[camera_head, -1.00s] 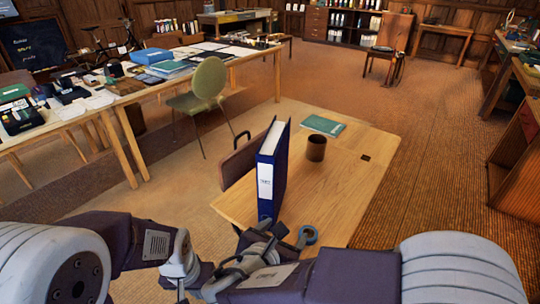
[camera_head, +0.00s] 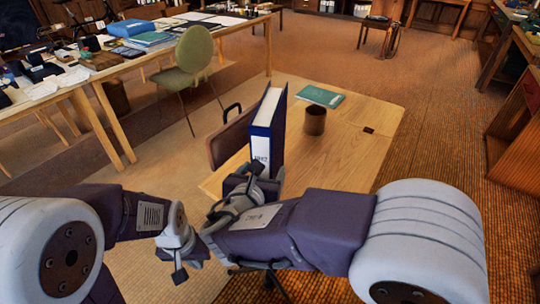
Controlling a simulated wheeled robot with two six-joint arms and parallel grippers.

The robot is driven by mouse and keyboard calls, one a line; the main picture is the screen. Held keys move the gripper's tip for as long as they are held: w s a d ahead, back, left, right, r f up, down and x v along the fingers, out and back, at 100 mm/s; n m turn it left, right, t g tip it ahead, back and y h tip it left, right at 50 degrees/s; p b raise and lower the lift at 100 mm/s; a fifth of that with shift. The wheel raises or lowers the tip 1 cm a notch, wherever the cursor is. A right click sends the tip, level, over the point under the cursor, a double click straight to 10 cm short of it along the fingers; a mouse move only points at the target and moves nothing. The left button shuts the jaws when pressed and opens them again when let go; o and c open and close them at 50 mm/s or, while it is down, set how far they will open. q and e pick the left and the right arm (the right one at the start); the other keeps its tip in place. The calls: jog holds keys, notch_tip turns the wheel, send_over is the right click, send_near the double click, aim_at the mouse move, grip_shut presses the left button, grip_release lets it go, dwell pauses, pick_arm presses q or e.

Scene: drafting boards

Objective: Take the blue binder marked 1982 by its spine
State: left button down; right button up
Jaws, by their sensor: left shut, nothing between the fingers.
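The blue binder (camera_head: 267,130) stands upright on the light wooden table, its spine facing me. Its white spine label carries dark figures too small to read surely. My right gripper (camera_head: 243,184) is in front of the lower spine and hides its bottom part. I cannot tell whether its fingers touch the binder or how far apart they are. My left gripper (camera_head: 178,264) is shut and empty, low in the picture, left of my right gripper and apart from the binder.
On the wooden table (camera_head: 345,160) a brown cup (camera_head: 315,121) stands right of the binder, with a green booklet (camera_head: 320,96) behind. A brown case (camera_head: 229,138) stands close left of the binder. A green chair (camera_head: 190,60) is farther back. The table's right side is mostly clear.

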jog(key=shift+x, duration=0.85)
jog(key=shift+s, duration=0.1)
jog(key=shift+c, duration=0.3)
jog(key=shift+r, duration=0.1)
grip_shut()
